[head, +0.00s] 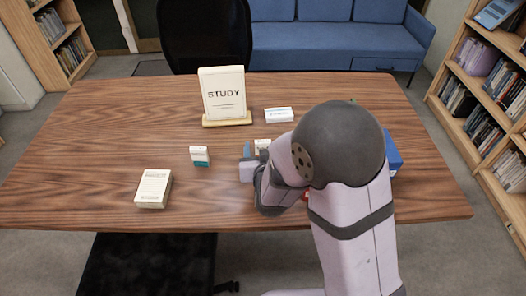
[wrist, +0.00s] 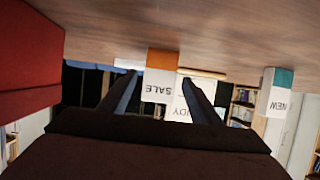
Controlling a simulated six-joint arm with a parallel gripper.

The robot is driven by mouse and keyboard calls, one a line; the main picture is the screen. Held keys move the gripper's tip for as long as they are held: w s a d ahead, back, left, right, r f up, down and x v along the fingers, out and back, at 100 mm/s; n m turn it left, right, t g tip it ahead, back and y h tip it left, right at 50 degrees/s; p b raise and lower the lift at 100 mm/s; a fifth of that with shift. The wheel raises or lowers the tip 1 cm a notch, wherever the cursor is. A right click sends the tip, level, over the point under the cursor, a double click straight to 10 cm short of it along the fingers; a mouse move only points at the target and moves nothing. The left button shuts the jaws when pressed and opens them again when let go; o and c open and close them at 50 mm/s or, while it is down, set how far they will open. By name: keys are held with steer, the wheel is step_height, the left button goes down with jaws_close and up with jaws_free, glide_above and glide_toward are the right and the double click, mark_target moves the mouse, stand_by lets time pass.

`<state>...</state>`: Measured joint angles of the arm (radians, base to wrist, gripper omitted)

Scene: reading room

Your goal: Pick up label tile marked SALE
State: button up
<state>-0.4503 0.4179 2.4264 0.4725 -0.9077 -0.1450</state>
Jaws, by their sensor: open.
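The SALE label tile is a small white upright card on an orange base (wrist: 160,84). It appears upside down in the wrist view, as does the whole scene. In the head view a small pale tile (head: 262,143), apparently this one, shows just past my gripper, its lower part hidden by my arm. My gripper (head: 249,163) is low over the table. In the wrist view its two open fingers (wrist: 158,77) appear on either side of the SALE tile. I cannot tell how far the tile is from the fingertips. Nothing is held.
A NEW tile with a teal base (head: 199,156) stands left of my gripper. The STUDY sign (head: 223,93) stands behind, near a white box (head: 279,115). A cream box (head: 153,188) lies front left. A blue object (head: 394,156) is right of my arm; a red object (wrist: 28,62) is close in the wrist view.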

mark_target(262, 142)
steer(key=shift+f+x, duration=0.2)
steer(key=shift+x, duration=2.15)
steer(key=shift+s+d, duration=0.1)
steer(key=c, duration=1.1)
